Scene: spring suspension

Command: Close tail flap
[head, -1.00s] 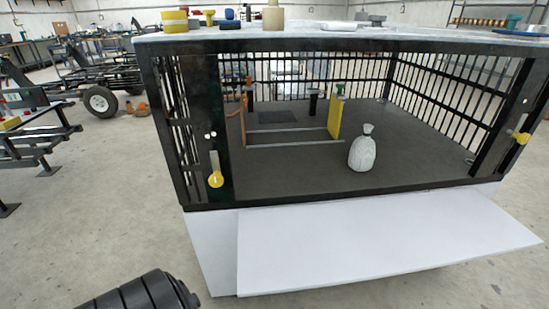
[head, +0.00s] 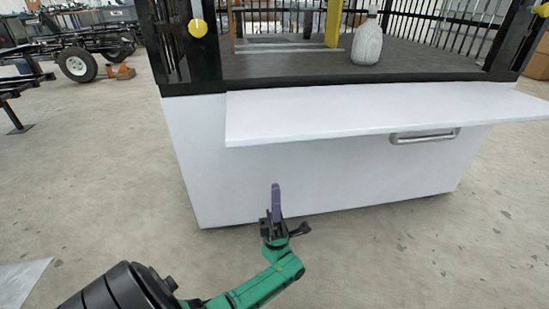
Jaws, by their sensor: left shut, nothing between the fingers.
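The tail flap (head: 370,110) is a white panel hinged along the lower front edge of the black cage. It sticks out toward me, roughly level, and its near edge hangs in the air. My left gripper (head: 276,187) has purple fingers, shut and empty, pointing up at the end of my green arm. It appears in front of the white cabinet face, below the flap and left of its middle, apart from the flap. My right gripper is out of view.
The white cabinet (head: 330,180) below the flap has a metal handle (head: 424,136) at its right. A yellow latch (head: 198,28) is on the left cage post. The concrete floor (head: 420,260) in front is clear.

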